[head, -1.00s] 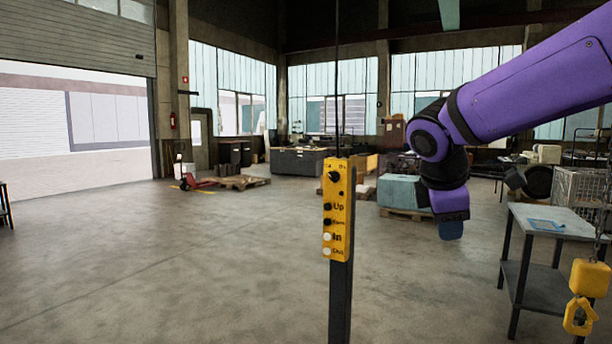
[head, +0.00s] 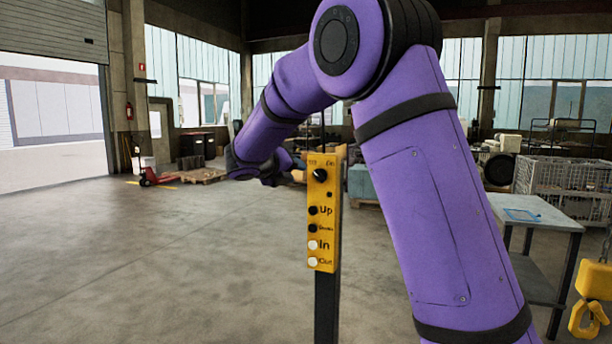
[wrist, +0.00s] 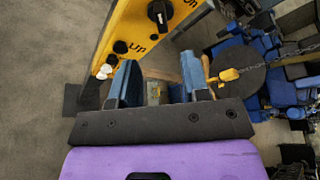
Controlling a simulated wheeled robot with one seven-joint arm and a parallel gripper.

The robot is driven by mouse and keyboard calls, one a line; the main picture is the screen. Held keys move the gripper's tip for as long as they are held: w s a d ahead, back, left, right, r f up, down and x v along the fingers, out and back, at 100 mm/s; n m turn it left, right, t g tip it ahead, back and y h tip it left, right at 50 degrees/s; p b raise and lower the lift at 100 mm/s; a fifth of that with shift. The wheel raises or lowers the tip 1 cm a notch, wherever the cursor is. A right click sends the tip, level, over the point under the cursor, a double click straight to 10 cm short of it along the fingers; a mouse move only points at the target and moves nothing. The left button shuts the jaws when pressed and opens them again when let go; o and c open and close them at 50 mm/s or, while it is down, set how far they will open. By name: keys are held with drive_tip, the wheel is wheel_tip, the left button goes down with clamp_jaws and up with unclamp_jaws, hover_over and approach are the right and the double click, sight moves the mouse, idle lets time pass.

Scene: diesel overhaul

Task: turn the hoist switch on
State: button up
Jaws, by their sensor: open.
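The yellow hoist control box (head: 323,212) stands upright on a dark post in the middle of the head view. Its black rotary switch (head: 320,174) is at the top, under the Off and On marks, with Up, Down, In and Out buttons below. The switch also shows at the top of the wrist view (wrist: 160,13). My gripper (wrist: 155,82) is open and empty in the wrist view, with its blue fingers beside the box near the Up button, apart from the switch. In the head view the gripper is mostly hidden behind the box and my arm.
A yellow hoist hook (head: 590,290) hangs at the right, near a grey table (head: 530,216) and a wire cage (head: 565,180). A red pallet jack (head: 150,178) and pallet stand at the back left. The floor left of the post is clear.

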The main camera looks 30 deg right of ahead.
sight(317, 176)
drive_tip(key=x, duration=1)
drive_tip(key=shift+d, duration=0.25)
drive_tip(key=shift+c, duration=0.2)
drive_tip(key=shift+s, duration=0.1)
clamp_jaws()
